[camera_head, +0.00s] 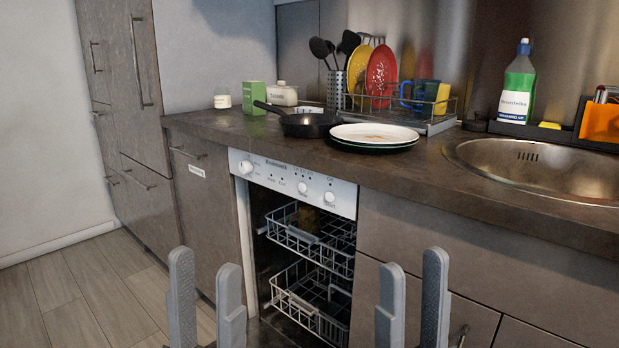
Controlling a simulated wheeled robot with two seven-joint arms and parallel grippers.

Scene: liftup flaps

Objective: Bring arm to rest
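My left gripper (205,298) is at the bottom of the head view, left of centre. Its two grey fingers are apart with nothing between them. My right gripper (412,300) is at the bottom, right of centre. Its fingers are also apart and empty. Both stand upright in front of the dishwasher (295,184), and neither visibly touches anything. Only the fingers show; the rest of both arms is out of view.
The dishwasher is open, with an upper rack (312,238) and a lower rack (310,300) inside. The counter (425,172) above holds a black pan (310,125), stacked plates (375,134), a dish rack (440,124) and a sink (550,170). Free floor (75,295) lies at left.

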